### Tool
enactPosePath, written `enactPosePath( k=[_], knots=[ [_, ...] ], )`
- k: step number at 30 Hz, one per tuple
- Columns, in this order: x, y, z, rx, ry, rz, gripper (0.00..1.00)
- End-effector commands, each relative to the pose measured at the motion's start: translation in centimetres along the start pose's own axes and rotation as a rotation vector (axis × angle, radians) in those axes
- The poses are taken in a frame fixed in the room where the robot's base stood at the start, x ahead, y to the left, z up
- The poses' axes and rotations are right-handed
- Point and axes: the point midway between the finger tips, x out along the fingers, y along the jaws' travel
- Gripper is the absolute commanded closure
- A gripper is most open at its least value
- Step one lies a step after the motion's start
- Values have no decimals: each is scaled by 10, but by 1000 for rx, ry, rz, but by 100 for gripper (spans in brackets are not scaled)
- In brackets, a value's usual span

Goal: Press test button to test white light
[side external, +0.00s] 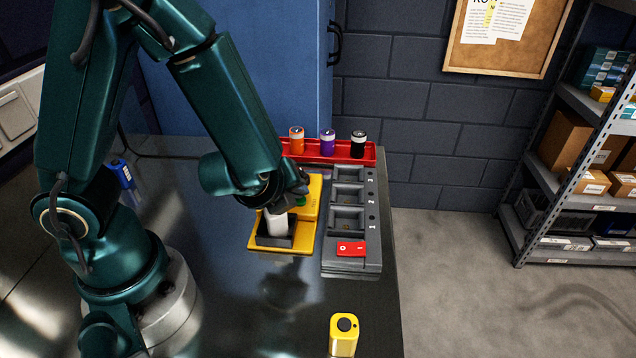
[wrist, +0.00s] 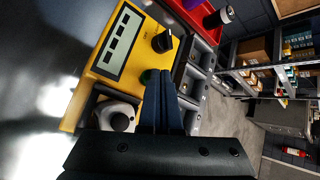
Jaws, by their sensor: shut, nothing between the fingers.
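The yellow tester (side external: 312,215) stands on the dark bench. Its display (wrist: 121,45) and black knob (wrist: 162,42) show in the wrist view. The white light (side external: 279,225) stands in the tester's black cradle; its top with a dark button also shows in the wrist view (wrist: 118,117).
A grey rack (side external: 347,195) with numbered bays and a red switch (side external: 351,248) stands right of the tester. A red tray (side external: 363,152) behind holds orange, purple and black cylinders. A yellow light (side external: 343,338) stands at the front; a blue light (side external: 123,172) is at left.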

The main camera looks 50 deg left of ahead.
Motion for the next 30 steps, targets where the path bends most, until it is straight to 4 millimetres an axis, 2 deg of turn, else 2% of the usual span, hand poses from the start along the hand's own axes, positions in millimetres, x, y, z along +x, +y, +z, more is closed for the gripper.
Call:
enactPosePath(
  k=[16, 30],
  knots=[
    [2, 1, -2, 0, 1, 0, 100],
    [-5, -4, 3, 1, 1, 0, 100]
  ],
)
